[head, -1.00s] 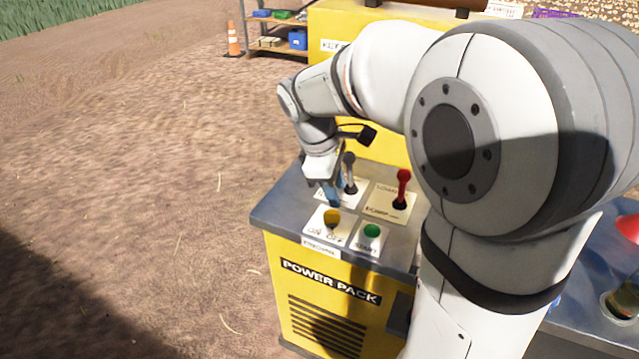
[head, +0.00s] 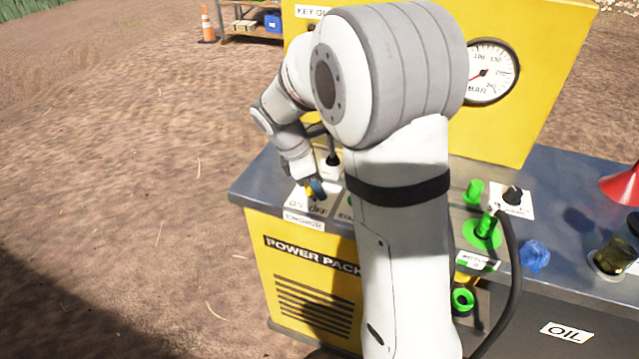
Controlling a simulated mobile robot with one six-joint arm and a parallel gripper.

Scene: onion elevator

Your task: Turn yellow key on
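The yellow key (head: 310,191) is on a white plate (head: 298,205) marked ON and OFF, on top of the yellow power pack (head: 285,265). Only a small part of the key shows beside my fingertips. My gripper (head: 315,187), with blue fingertips, points down at the key, touching it or very close. I cannot tell whether the fingers are closed on it. The key's turn position is hidden.
A dark lever (head: 333,150) stands just behind the gripper. My arm covers the panel's middle. To the right are a green coupling (head: 483,232) with a black hose (head: 515,270), a blue rag (head: 535,256) and a jar (head: 614,256). A pressure gauge (head: 490,72) is behind.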

